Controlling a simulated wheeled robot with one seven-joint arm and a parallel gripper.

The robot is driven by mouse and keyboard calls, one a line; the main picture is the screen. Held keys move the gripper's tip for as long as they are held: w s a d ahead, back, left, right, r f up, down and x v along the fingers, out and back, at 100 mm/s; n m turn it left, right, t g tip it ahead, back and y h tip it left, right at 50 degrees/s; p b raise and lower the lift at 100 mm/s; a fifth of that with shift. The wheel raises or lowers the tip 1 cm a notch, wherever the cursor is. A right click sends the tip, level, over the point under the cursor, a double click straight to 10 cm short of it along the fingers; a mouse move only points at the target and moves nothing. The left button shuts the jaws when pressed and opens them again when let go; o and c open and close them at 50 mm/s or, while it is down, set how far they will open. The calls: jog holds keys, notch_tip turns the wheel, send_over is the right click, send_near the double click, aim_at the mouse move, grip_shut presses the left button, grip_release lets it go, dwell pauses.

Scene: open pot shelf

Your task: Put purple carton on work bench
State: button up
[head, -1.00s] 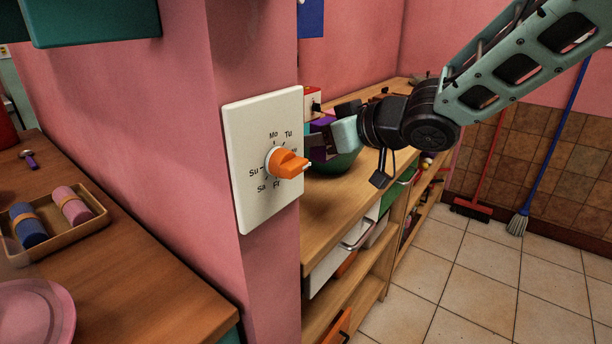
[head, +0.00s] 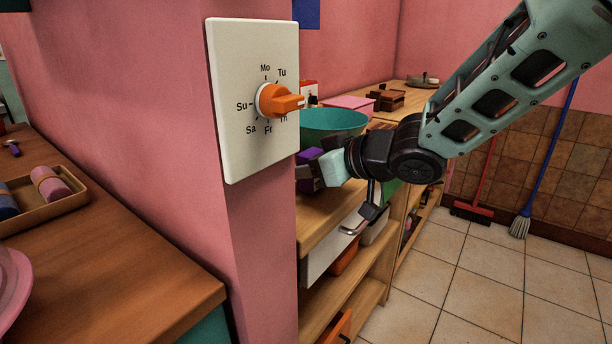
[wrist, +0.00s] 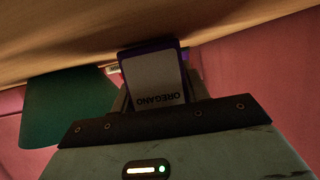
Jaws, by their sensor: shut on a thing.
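The purple carton (head: 309,155) is at the left end of my arm, near the pillar's edge in the head view. My gripper (head: 322,167) is shut on it. In the wrist view the carton (wrist: 154,82) shows a pale face lettered "OREGANO", upside down, with purple edges. The carton is close to the wooden top of the shelf unit (head: 325,225); I cannot tell whether it touches it. A second wooden top (head: 130,235) lies at the left; I cannot tell which surface is the work bench.
A teal bowl (head: 335,121) stands just behind my gripper. A pink pillar with a white dial plate (head: 240,130) separates the two wooden tops. A tray with rolls (head: 70,208) and a pink plate (head: 12,285) occupy the left top.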

jog(key=shift+f, duration=0.2)
jog(key=o, duration=1)
jog(key=shift+r, duration=0.1)
jog(key=shift+s+d+r, duration=0.1)
jog(key=shift+d+r, duration=0.05)
jog(key=p+v, duration=0.4)
jog(key=v, duration=0.6)
jog(key=s+d+f+m+g+h, duration=0.1)
jog(key=s+f+g+h, duration=0.1)
jog(key=s, duration=0.6)
jog(key=s+d+f+m+g+h, duration=0.1)
jog(key=s+d+f+g+h, duration=0.1)
jog(key=s, duration=0.6)
jog(key=s+d+f+g+h, duration=0.2)
jog(key=s+f+g+h, duration=0.2)
jog(key=s+f+h, duration=0.2)
jog(key=shift+s+f+m, duration=0.2)
jog(key=shift+s+m, duration=0.2)
jog(key=shift+s, duration=0.8)
